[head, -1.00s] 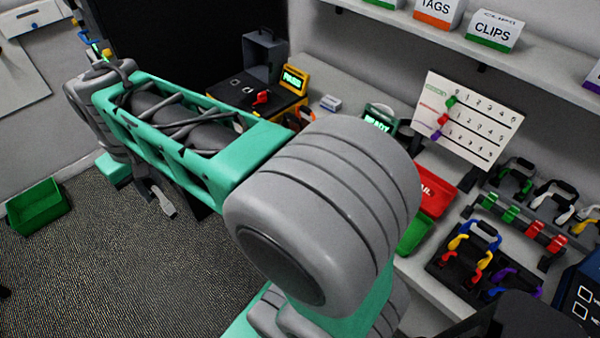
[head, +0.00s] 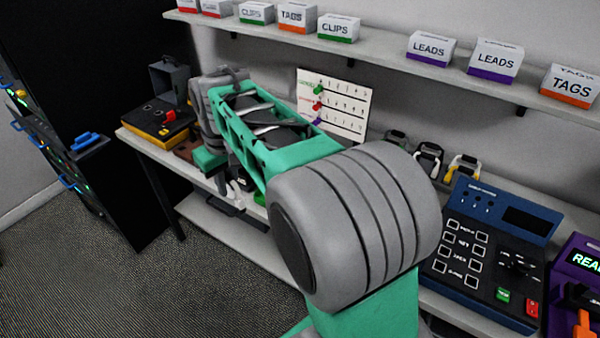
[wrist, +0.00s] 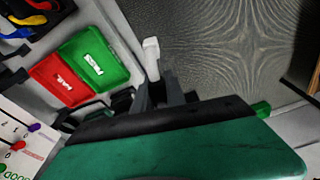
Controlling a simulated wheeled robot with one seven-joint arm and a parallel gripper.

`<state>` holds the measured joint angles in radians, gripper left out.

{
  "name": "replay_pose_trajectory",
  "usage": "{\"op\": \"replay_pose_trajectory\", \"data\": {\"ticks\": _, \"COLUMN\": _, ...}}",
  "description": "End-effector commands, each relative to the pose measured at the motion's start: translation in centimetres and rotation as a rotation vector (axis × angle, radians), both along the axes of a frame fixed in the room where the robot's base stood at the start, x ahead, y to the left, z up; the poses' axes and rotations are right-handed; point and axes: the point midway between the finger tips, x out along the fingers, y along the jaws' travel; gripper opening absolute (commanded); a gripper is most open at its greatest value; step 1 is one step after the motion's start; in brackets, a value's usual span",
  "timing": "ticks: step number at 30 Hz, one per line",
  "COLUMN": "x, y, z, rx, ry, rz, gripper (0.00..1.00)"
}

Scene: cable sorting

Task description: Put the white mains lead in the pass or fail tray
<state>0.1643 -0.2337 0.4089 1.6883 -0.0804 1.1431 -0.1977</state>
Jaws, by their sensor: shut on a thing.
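In the wrist view my gripper (wrist: 166,88) is shut on a white piece (wrist: 151,55), which sticks out beyond the fingertips. It looks like part of the white mains lead; the rest is hidden. The green tray (wrist: 114,74) and the red tray (wrist: 47,69), each with a white label, lie side by side, left of the gripper. The held piece is just right of the green tray's edge, apart from it, with grey floor behind. In the head view my gripper (head: 236,196) is small and dark at the bench front; my arm hides most of the trays.
A rack with several coloured leads (wrist: 22,22) lies beyond the trays in the wrist view. The head view shows a whiteboard (head: 338,103), a blue test panel (head: 490,255), a purple unit (head: 574,262) and a yellow-black tester (head: 160,122). A shelf of boxes (head: 430,60) runs above.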

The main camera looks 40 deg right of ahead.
Motion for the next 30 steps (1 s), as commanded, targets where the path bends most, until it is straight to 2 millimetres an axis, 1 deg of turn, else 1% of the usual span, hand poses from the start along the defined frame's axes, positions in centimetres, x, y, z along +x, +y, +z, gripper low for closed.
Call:
{"op": "replay_pose_trajectory", "data": {"ticks": 1, "x": 1.1, "y": -3.0, "z": -1.6, "rx": 0.002, "ry": 0.008, "rz": 0.015, "gripper": 0.0}}
{"op": "replay_pose_trajectory", "data": {"ticks": 2, "x": 1.7, "y": -4.7, "z": -2.3, "rx": 0.003, "ry": 0.008, "rz": 0.033, "gripper": 0.0}}
{"op": "replay_pose_trajectory", "data": {"ticks": 3, "x": 2.3, "y": -7.0, "z": -3.2, "rx": 0.004, "ry": 0.009, "rz": 0.058, "gripper": 0.0}}
{"op": "replay_pose_trajectory", "data": {"ticks": 5, "x": 3.0, "y": -10.3, "z": -4.5, "rx": 0.006, "ry": 0.007, "rz": 0.099, "gripper": 0.0}}
{"op": "replay_pose_trajectory", "data": {"ticks": 6, "x": 3.3, "y": -12.3, "z": -5.4, "rx": 0.008, "ry": 0.006, "rz": 0.125, "gripper": 0.0}}
{"op": "replay_pose_trajectory", "data": {"ticks": 9, "x": 3.5, "y": -16.3, "z": -7.0, "rx": 0.01, "ry": -0.001, "rz": 0.177, "gripper": 0.0}}
{"op": "replay_pose_trajectory", "data": {"ticks": 12, "x": 3.5, "y": -18.4, "z": -8.0, "rx": 0.012, "ry": -0.006, "rz": 0.211, "gripper": 0.0}}
{"op": "replay_pose_trajectory", "data": {"ticks": 15, "x": 3.5, "y": -19.1, "z": -8.3, "rx": 0.011, "ry": -0.009, "rz": 0.227, "gripper": 0.0}}
{"op": "replay_pose_trajectory", "data": {"ticks": 20, "x": 3.6, "y": -19.0, "z": -9.2, "rx": 0.011, "ry": -0.009, "rz": 0.228, "gripper": 0.0}}
{"op": "replay_pose_trajectory", "data": {"ticks": 30, "x": 3.6, "y": -18.9, "z": -12.9, "rx": 0.011, "ry": -0.008, "rz": 0.227, "gripper": 0.0}}
